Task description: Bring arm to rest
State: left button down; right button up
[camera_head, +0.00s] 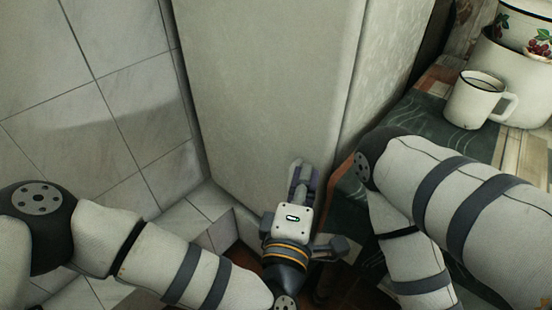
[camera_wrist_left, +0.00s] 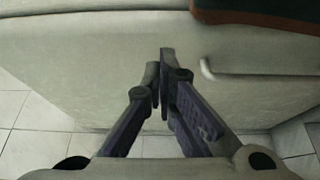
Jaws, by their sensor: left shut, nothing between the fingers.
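My left gripper (camera_head: 301,175) is in front of the pale cabinet or fridge (camera_head: 265,80) in the head view, low near its bottom front. In the left wrist view the two fingers of my left gripper (camera_wrist_left: 160,75) come together at the tips, with nothing between them. My left arm comes in from the lower left. My right arm comes in from the right, over the table's edge. The right gripper's fingers cannot be made out.
A white enamel mug (camera_head: 474,100) stands on the table at the right, on a dark green patterned cloth (camera_head: 420,118). Enamel pots (camera_head: 515,75) with a cherry pattern are behind it. A tiled wall (camera_head: 80,100) is on the left. A pale handle (camera_wrist_left: 260,68) shows in the left wrist view.

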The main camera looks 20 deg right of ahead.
pick_arm(q)
jog(key=s+f+m+g+p, duration=0.2)
jog(key=s+f+m+g, duration=0.4)
jog(key=s, duration=0.4)
jog(key=s+a+f+m+g+y+p, duration=0.2)
jog(key=s+a+f+m+g, duration=0.15)
jog(key=s+a+f, duration=0.65)
jog(key=s+a+g+y, duration=0.2)
jog(key=s+a, duration=0.3)
jog(key=a, duration=0.4)
jog(key=s+a+m+g+y+p, duration=0.1)
jog(key=s+a+g+y, duration=0.2)
jog(key=a, duration=0.6)
jog(key=s+a+g+y+p, duration=0.1)
jog(key=s+a+g+y, duration=0.1)
jog(key=s+a, duration=0.5)
jog(key=a+g, duration=0.1)
jog(key=a, duration=0.2)
jog(key=shift+m+y, duration=0.3)
jog(key=shift+m, duration=0.05)
pick_arm(e)
jog(key=w+r+t, duration=0.2)
jog(key=w+r, duration=0.4)
jog(key=w, duration=0.1)
jog(key=shift+d+r, duration=0.25)
jog(key=shift+r, duration=0.15)
pick_arm(q)
jog(key=shift+r, duration=0.1)
